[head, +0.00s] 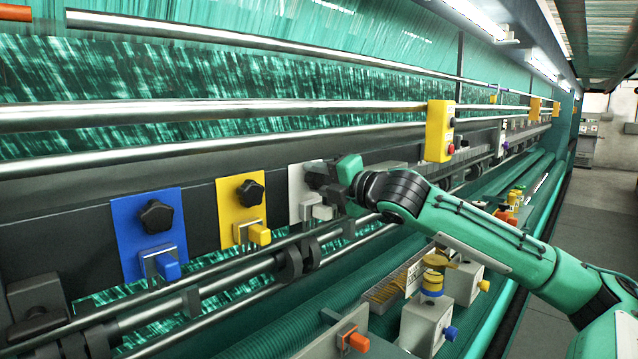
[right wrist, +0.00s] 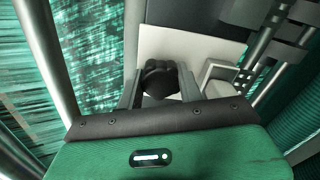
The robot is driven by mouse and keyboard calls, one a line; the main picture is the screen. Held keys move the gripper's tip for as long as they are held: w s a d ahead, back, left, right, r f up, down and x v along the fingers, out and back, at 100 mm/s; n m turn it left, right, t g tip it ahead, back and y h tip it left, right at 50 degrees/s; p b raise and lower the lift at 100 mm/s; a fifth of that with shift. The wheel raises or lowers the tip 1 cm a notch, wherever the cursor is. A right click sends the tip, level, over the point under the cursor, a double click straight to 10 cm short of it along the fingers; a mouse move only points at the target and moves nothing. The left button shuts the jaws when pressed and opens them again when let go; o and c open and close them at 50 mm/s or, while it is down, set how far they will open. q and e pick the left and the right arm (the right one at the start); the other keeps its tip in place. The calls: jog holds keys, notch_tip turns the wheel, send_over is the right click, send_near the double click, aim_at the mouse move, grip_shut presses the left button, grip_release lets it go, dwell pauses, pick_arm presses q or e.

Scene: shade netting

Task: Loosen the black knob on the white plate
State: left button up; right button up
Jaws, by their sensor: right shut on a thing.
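The white plate (head: 297,187) is on the dark machine panel, right of the yellow and blue plates. It also shows in the right wrist view (right wrist: 205,46). My right gripper (head: 325,176) is at the white plate and covers its knob in the head view. In the right wrist view the black knob (right wrist: 160,80) sits between the two fingers of my right gripper (right wrist: 158,90), which is shut on it. A white block (head: 322,211) is on the plate below the gripper. My left gripper is not in view.
A blue plate (head: 123,224) and a yellow plate (head: 228,211) with black knobs are to the left. Metal rails (head: 220,112) run above. A yellow switch box (head: 438,131) stands out above my right arm. White boxes (head: 424,322) stand below.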

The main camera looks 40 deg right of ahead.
jog(key=shift+n, duration=0.4)
jog(key=o, duration=1)
jog(key=shift+s, duration=0.1)
jog(key=shift+s+f+b, duration=0.15)
jog(key=shift+s+b, duration=0.4)
jog(key=shift+b, duration=0.15)
jog(key=s+d+b, duration=0.1)
jog(key=s+b, duration=0.5)
jog(key=s, duration=0.6)
jog(key=shift+s, duration=0.2)
